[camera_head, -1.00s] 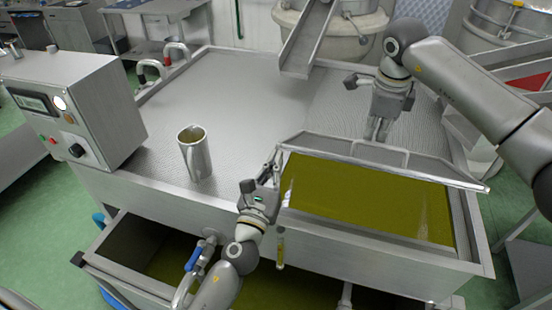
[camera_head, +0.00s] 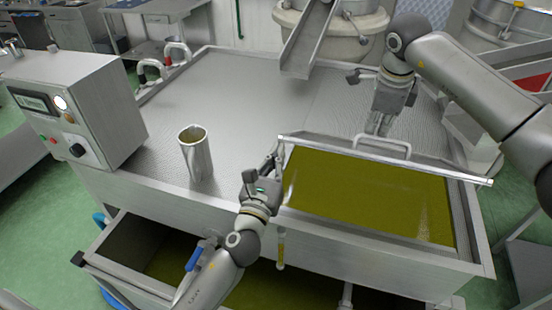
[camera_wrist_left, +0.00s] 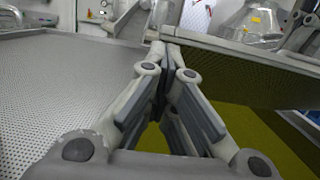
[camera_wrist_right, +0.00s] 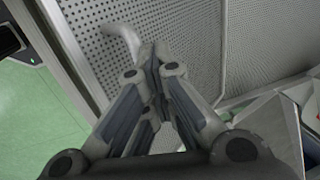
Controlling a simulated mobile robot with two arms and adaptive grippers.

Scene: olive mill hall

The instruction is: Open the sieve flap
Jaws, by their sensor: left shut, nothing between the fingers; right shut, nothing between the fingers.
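The sieve flap (camera_head: 330,143) stands raised at the far side of the opening with greenish-yellow oil (camera_head: 370,195). From the head it is nearly edge-on, with its loop handle (camera_head: 408,148) at the bar. In the left wrist view its perforated sheet (camera_wrist_left: 240,70) slopes over the oil. My left gripper (camera_head: 274,160) is shut and empty at the flap's left end; its tips (camera_wrist_left: 165,45) are close to the bar, contact unclear. My right gripper (camera_head: 376,130) is shut and empty behind the flap; its tips (camera_wrist_right: 158,60) are beside the handle (camera_wrist_right: 125,40).
A metal jug (camera_head: 196,158) stands on the perforated deck (camera_head: 240,100), left of my left gripper. A control box (camera_head: 75,110) is at the left. A chute (camera_head: 308,40) hangs over the back. An open lower tank (camera_head: 160,245) lies in front.

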